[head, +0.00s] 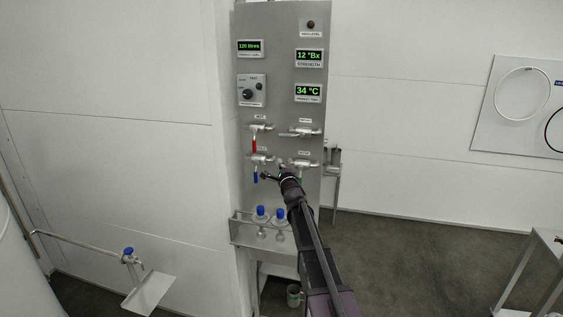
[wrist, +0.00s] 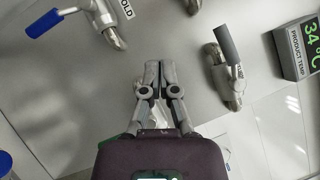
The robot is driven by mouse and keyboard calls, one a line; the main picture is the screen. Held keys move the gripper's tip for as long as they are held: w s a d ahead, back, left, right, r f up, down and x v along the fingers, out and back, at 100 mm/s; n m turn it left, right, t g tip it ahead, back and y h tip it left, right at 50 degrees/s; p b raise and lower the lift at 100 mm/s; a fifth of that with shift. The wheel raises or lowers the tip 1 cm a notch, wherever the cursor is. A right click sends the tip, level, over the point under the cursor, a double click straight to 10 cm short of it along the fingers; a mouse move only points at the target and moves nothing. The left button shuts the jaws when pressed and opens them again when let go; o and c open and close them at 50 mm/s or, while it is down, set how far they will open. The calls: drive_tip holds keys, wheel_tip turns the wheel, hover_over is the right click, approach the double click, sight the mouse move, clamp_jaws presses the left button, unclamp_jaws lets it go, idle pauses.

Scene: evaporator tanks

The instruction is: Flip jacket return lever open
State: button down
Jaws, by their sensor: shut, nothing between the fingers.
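The upright steel panel carries valves in two rows. The lower right valve (head: 305,164) has a green handle (head: 300,181) hanging down, mostly hidden behind my gripper; its label is too small to read, so I cannot confirm it is the jacket return. My gripper (head: 282,170) is in front of the panel, just left of this valve. In the wrist view my gripper (wrist: 160,66) is shut and empty, its fingertips close together over bare panel. A green sliver (wrist: 111,138) shows beside the gripper body. I cannot tell whether the gripper touches the lever.
The blue-handled COLD valve (wrist: 60,20) lies to the upper left of the fingers, the grey-handled valve (wrist: 231,68) to the right. A red handle (head: 254,144) hangs above the blue one. Blue-capped bottles (head: 261,213) stand on a shelf below.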

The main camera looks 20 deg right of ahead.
drive_tip(key=s+a+f+b, duration=0.2)
drive_tip(key=s, duration=0.1)
drive_tip(key=shift+s+f, duration=0.25)
drive_tip(key=shift+f, duration=0.15)
drive_tip(key=s+a+n+g+y, duration=0.3)
drive_tip(key=s+a+n+y, duration=0.55)
drive_tip(key=a+n, duration=0.3)
drive_tip(key=s+a+f+n+g+y, duration=0.3)
drive_tip(key=s+a+f+n+g, duration=0.4)
drive_tip(key=s+a+f+n, duration=0.1)
drive_tip(key=s+d+f+n+g+h, duration=0.1)
drive_tip(key=s+f+n+g+h, duration=0.35)
drive_tip(key=s+f, duration=0.6)
drive_tip(key=s+d+f+m+g+h, duration=0.2)
drive_tip(key=s+d+f+g+h, duration=0.2)
drive_tip(key=s, duration=0.8)
drive_tip(key=d+g+h, duration=0.2)
drive_tip(key=d+h, duration=0.1)
drive_tip(key=d, duration=0.1)
drive_tip(key=shift+s+d, duration=0.2)
drive_tip(key=shift+d, duration=0.1)
